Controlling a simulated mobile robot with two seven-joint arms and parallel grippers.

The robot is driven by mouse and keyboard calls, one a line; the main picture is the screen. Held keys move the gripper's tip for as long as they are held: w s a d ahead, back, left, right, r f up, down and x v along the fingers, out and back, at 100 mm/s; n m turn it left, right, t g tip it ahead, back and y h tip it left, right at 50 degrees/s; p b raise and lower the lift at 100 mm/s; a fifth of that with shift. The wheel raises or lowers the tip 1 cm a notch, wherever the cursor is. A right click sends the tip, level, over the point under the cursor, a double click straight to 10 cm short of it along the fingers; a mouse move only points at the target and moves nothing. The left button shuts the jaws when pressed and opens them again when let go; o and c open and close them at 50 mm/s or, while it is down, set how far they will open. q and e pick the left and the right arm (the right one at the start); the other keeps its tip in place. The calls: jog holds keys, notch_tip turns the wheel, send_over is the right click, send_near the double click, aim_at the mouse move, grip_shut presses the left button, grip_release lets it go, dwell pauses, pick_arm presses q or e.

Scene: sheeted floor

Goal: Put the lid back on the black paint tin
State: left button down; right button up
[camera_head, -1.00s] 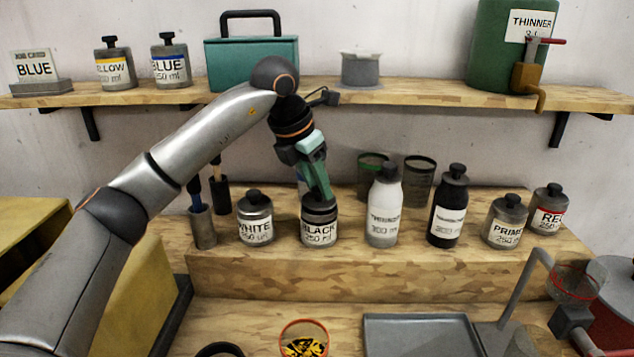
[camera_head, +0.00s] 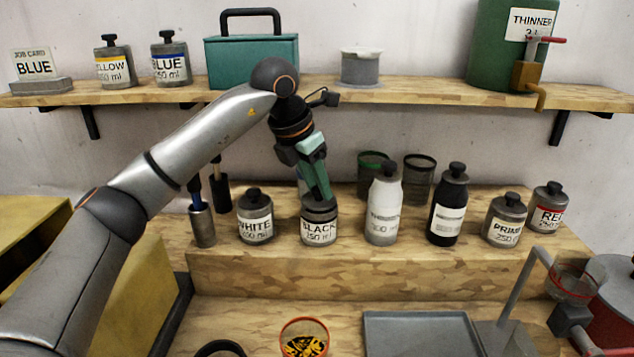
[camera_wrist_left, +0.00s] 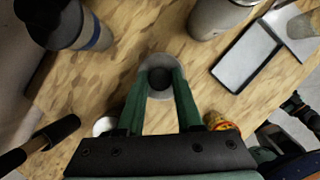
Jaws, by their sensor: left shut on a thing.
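The black paint tin (camera_head: 319,232), a grey tin labelled BLACK, stands upright on the raised wooden step between the white tin and a white bottle. A grey lid (camera_head: 318,207) shows at the top of the tin, level as far as I can see; whether it is fully seated I cannot tell. My left gripper (camera_head: 319,194) points down over the tin and is shut on the lid's black knob (camera_wrist_left: 158,78), which shows between the green fingers in the left wrist view. The fingers hide part of the lid. My right gripper is not in view.
The white tin (camera_head: 255,222) is close on the left and the white bottle (camera_head: 384,212) close on the right. A dark bottle (camera_head: 448,213) and more tins stand further right. Below are an orange-rimmed cup (camera_head: 304,338) and a grey tray (camera_head: 420,335). The step's front edge is clear.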

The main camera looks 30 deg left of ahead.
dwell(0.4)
pick_arm(q)
grip_release()
dwell(0.6)
jog(key=shift+r, duration=0.1)
jog(key=shift+r+p, duration=3.25)
jog(key=shift+r, duration=0.15)
grip_shut()
jog(key=shift+f, duration=0.25)
